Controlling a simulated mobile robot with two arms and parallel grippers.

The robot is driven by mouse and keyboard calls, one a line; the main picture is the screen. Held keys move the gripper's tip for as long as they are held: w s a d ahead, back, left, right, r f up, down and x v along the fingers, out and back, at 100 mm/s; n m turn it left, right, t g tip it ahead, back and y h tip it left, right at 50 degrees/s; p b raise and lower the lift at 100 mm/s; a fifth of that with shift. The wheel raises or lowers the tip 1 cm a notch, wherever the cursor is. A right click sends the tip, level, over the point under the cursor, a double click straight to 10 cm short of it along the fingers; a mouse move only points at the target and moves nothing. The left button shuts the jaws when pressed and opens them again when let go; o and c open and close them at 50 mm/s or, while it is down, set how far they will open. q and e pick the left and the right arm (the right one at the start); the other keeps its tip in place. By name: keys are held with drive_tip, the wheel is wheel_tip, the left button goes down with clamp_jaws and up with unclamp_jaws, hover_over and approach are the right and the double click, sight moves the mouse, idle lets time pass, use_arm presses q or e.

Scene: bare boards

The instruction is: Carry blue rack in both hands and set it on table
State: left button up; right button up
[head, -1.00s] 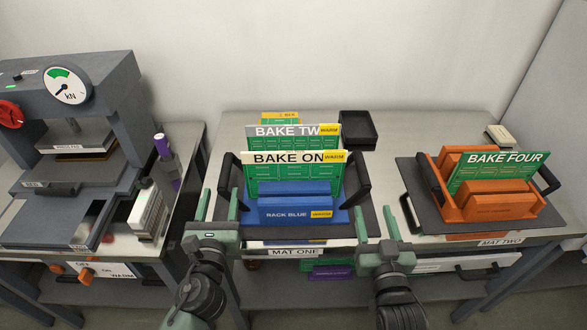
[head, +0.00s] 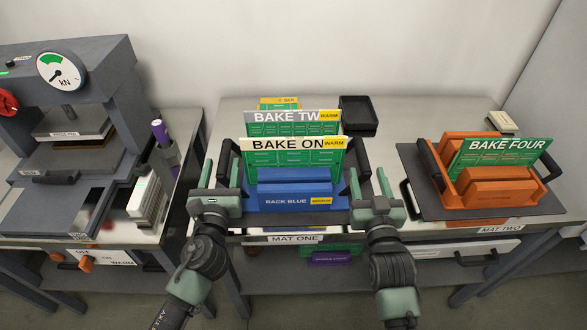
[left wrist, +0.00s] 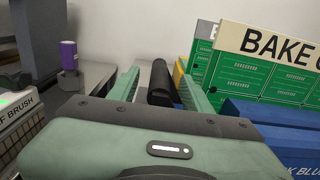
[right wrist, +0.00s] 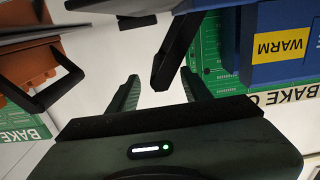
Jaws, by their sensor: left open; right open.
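The blue rack (head: 296,191) stands upright on its dark base on the table (head: 240,110), behind the MAT ONE label. It holds green boards BAKE ONE (head: 290,160) and BAKE TWO. Black handles stand at its left (head: 223,162) and right (head: 363,160). My left gripper (head: 221,170) is open at the left handle; the left wrist view shows that handle (left wrist: 160,84) between the fingers. My right gripper (head: 368,176) is open at the right handle; the right wrist view shows that handle (right wrist: 174,52) between or just beyond the fingertips. Contact cannot be told.
An orange rack (head: 498,190) with BAKE FOUR stands on a dark tray at the right. A black bin (head: 358,114) sits behind the blue rack. A grey press (head: 75,120) and a purple-topped bottle (head: 163,145) stand at the left. A gap separates the left table.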

sight(222, 154)
use_arm(q)
drive_tip(key=w, duration=0.4)
drive_tip(key=shift+a, duration=0.1)
use_arm(e)
drive_tip(key=w, duration=0.6)
drive_tip(key=shift+w+a, duration=0.1)
drive_tip(key=shift+a, duration=0.05)
use_arm(q)
clamp_jaws()
use_arm(e)
clamp_jaws()
use_arm(q)
drive_tip(key=shift+a, duration=0.15)
